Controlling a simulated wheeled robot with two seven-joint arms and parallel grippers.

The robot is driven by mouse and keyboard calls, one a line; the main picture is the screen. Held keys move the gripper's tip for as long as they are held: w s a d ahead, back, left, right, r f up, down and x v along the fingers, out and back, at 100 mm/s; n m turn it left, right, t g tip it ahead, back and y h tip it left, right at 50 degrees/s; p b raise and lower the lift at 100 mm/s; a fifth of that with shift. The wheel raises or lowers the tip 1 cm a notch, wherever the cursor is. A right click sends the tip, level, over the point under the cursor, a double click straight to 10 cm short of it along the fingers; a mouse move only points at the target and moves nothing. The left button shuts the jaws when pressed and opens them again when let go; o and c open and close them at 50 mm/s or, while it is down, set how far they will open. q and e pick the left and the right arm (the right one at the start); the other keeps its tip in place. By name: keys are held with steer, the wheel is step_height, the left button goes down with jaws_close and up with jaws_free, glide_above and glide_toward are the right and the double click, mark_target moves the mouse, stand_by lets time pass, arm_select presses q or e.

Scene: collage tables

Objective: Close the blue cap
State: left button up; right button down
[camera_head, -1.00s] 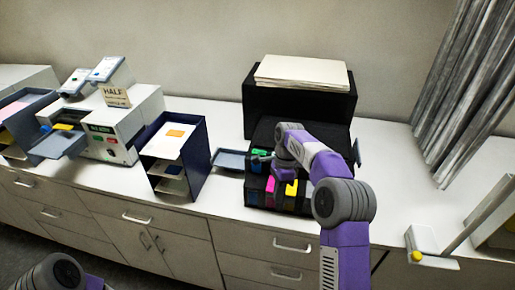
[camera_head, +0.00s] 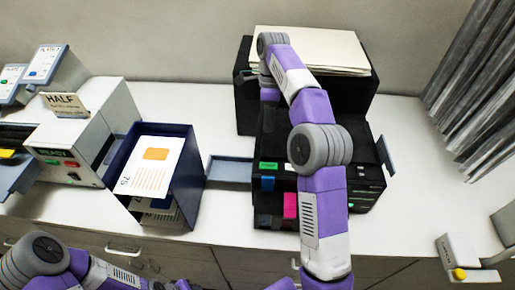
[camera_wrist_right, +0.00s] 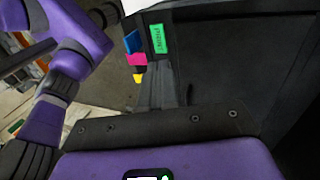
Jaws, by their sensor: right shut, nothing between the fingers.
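The blue cap (camera_head: 267,184) is at the front left of the black printer (camera_head: 272,140), just below the green label (camera_head: 268,166). It sits higher than the pink cap (camera_head: 290,205) beside it and looks raised; its hinge is not clear. The blue cap (camera_wrist_right: 133,41) also shows in the right wrist view, above the pink and yellow caps. My right gripper (camera_wrist_right: 160,85) is shut and empty. In the head view its arm reaches over the printer to the back, and its fingertips are hidden. My left arm enters at the lower left; its gripper is not visible.
A paper stack (camera_head: 310,50) lies on top of the printer's back part. A grey tray (camera_head: 230,170) juts from its left side, close to a dark blue paper rack (camera_head: 187,190). A grey machine (camera_head: 85,130) stands farther left. The counter (camera_head: 425,180) right of the printer is mostly clear.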

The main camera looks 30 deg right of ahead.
mark_target(268, 182)
steer(key=b+x, duration=0.1)
steer(key=x, duration=0.2)
steer(key=s+b+x, duration=0.1)
steer(key=x, duration=0.2)
steer(key=shift+s+b, duration=0.2)
steer(key=shift+b, duration=0.15)
steer(key=s+f, duration=0.1)
steer(key=s+a+f+b, duration=0.1)
steer(key=f, duration=0.1)
steer(key=shift+s+a+f, duration=0.1)
steer(key=shift+s+f, duration=0.05)
arm_select(q)
steer(key=shift+s+f, duration=0.3)
steer(key=shift+f, duration=0.65)
steer(key=shift+s+f, duration=0.3)
steer(key=shift+f, duration=0.6)
arm_select(e)
steer(key=shift+s+a, duration=0.4)
steer(key=shift+s, duration=0.2)
steer(key=shift+s+a, duration=0.4)
steer(key=shift+s, duration=0.2)
